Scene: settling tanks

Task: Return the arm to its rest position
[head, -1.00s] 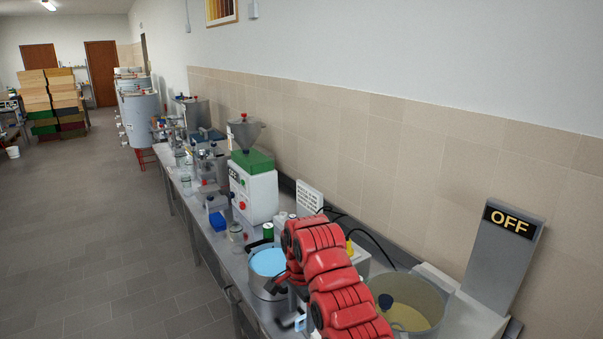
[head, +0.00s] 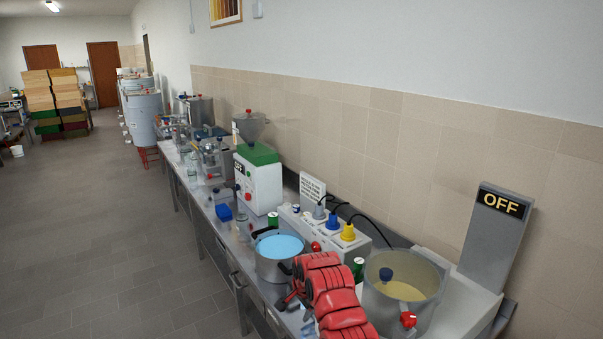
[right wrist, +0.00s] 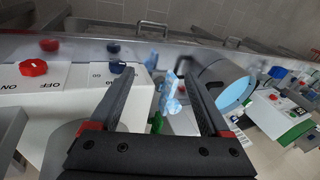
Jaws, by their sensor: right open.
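My right arm (head: 330,295), red and segmented, reaches in from the bottom of the head view over the near bench, in front of the large pot. Its gripper shows clearly in the right wrist view (right wrist: 157,74), with two dark fingers apart. A pale blue item (right wrist: 168,92) shows in the gap between the fingers; no grip on it is visible. In the head view the fingertips are small and partly hidden by the arm. My left gripper is not in view.
A pot of light blue liquid (head: 270,268) stands left of my arm. Behind are a box with coloured plugs (head: 373,262), a green-topped machine (head: 262,188) and an OFF panel (head: 492,240). The floor (head: 110,235) is open.

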